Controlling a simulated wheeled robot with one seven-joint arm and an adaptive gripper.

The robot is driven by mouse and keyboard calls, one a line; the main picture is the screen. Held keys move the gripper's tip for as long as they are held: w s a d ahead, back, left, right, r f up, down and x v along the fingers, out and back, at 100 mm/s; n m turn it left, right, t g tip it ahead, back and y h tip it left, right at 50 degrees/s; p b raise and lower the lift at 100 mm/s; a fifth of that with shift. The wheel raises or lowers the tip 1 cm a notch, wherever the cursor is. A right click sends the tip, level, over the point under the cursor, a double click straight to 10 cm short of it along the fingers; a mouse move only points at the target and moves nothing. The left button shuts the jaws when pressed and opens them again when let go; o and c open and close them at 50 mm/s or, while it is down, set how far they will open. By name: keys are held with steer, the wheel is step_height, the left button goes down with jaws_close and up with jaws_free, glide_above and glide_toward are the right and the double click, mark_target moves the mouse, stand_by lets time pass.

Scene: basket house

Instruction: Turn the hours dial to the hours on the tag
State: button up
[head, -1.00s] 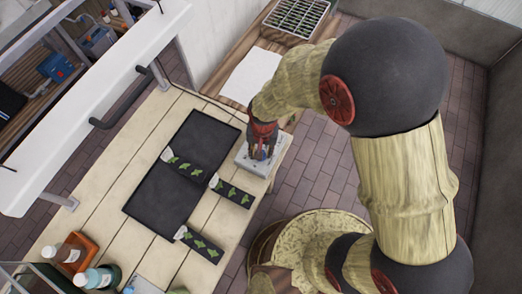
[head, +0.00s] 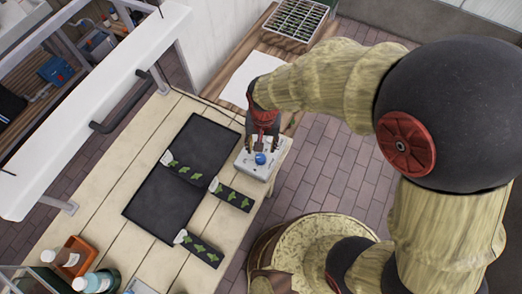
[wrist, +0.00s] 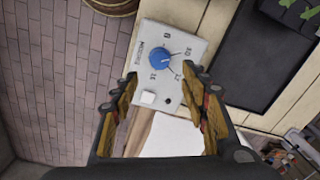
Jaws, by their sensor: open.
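The hours dial is a blue round knob (wrist: 161,58) on a pale grey control box (wrist: 188,35) with printed numbers around it. A pale line on the knob points to the right in the wrist view, roughly between the marks there. The box (head: 246,165) sits at the right edge of the wooden table, and its blue knob (head: 260,159) shows in the head view. My gripper (wrist: 160,92) is open and empty, above the box, apart from the knob. Seed strips with white tags (head: 167,158) lie on the table; the tag writing is too small to read.
A black tray mat (head: 148,211) lies left of the box. A white sheet (head: 248,76) and a seedling tray (head: 300,20) lie on a wooden surface at the back. Bottles (head: 90,283) and an orange crate (head: 72,270) stand at front left.

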steer(key=shift+r, duration=1.9)
steer(key=s+d+r+t, duration=0.2)
steer(key=s+d+r, duration=0.1)
steer(key=d+r, duration=0.7)
steer(key=s+d+r+t+b, duration=0.1)
steer(key=s+d+r+t, duration=0.2)
steer(key=d+r, duration=0.8)
steer(key=shift+s+d+t, duration=0.3)
steer(key=shift+s+d, duration=0.3)
steer(key=shift+s, duration=0.2)
